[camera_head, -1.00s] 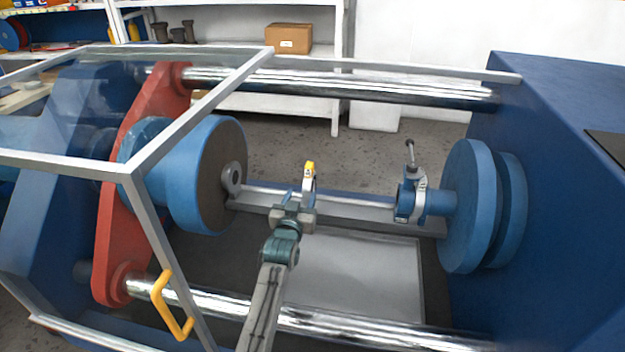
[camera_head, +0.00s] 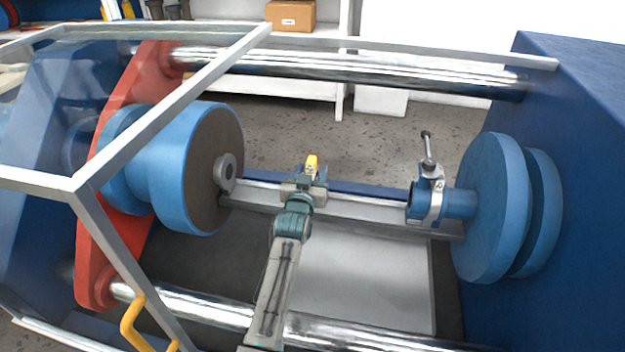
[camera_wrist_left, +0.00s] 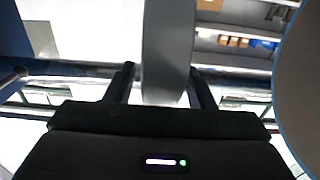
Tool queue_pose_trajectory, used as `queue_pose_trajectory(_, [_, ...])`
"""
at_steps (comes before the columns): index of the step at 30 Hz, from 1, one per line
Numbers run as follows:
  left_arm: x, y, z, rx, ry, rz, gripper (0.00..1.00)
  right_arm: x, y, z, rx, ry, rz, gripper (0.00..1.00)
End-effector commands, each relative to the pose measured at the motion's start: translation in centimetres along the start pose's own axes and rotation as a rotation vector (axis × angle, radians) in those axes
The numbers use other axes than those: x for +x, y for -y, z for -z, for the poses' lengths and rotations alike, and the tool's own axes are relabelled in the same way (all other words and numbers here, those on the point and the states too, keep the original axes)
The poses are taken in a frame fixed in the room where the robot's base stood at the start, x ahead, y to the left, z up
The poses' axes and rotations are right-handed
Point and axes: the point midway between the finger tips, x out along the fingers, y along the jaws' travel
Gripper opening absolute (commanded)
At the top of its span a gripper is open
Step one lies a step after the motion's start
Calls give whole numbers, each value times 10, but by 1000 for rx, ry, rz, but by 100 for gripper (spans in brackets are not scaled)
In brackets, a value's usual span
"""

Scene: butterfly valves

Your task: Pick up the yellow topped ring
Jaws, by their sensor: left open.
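The yellow topped ring (camera_head: 312,163) stands between the machine's two blue sides. In the head view only its yellow top shows clearly, and my gripper hides most of the rest. My left gripper (camera_head: 307,177) is open at the ring, its arm coming up from the bottom of the picture. In the left wrist view a grey band of the ring (camera_wrist_left: 167,50) appears edge-on between the two dark fingers of my left gripper (camera_wrist_left: 163,85). Small gaps show on both sides, more clearly at the right finger. My right gripper is not in view.
A blue disc with a dark face (camera_head: 212,140) and small grey ring stands left. A blue clamp (camera_head: 426,200) on a blue flange (camera_head: 490,205) is right. Polished bars (camera_head: 340,67) run behind and in front. A grey guard frame (camera_head: 165,120) crosses the left side.

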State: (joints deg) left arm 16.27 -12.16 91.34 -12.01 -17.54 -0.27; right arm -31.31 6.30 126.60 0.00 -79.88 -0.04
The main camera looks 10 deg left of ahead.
Motion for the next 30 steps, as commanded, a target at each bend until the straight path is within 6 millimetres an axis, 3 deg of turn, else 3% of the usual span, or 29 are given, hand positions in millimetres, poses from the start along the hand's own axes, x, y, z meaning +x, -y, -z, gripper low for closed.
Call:
queue_pose_trajectory(10, [0,-1,0,0,1,0,47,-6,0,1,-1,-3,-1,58])
queue_pose_trajectory(17, [0,-1,0,-1,1,0,2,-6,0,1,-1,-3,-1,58])
queue_pose_trajectory(18, [0,-1,0,-1,1,0,0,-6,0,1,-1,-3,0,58])
queue_pose_trajectory(30, [0,-1,3,-1,-2,0,0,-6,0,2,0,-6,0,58])
